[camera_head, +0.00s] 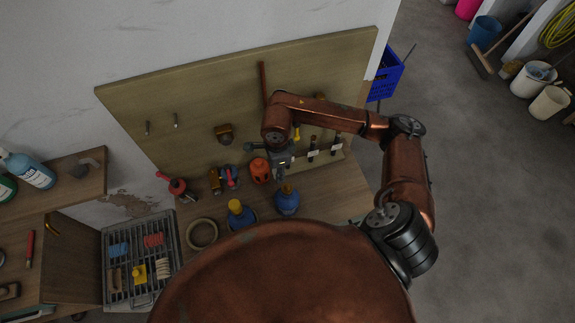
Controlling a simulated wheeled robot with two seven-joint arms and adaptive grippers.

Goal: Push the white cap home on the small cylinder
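Two small blue vessels stand on the workbench: one with a yellow top (237,208) and a rounder one (287,203) to its right with a dark, brownish neck. I cannot tell whether either is the small cylinder. I cannot make out a white cap for certain. My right arm reaches in from the right over the bench. Its gripper (283,161) points down near the back panel, behind the round blue vessel and right of an orange object. The gripper is small and dark here, so its opening and any held thing cannot be told. My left gripper is not in view.
A wooden back panel (190,93) rises behind the bench. An orange object (260,170), a red-handled tool (176,186) and a tan ring (202,234) lie near the vessels. A wire rack (111,288) with coloured items is at left. Several dark, white-labelled items stand right of the gripper.

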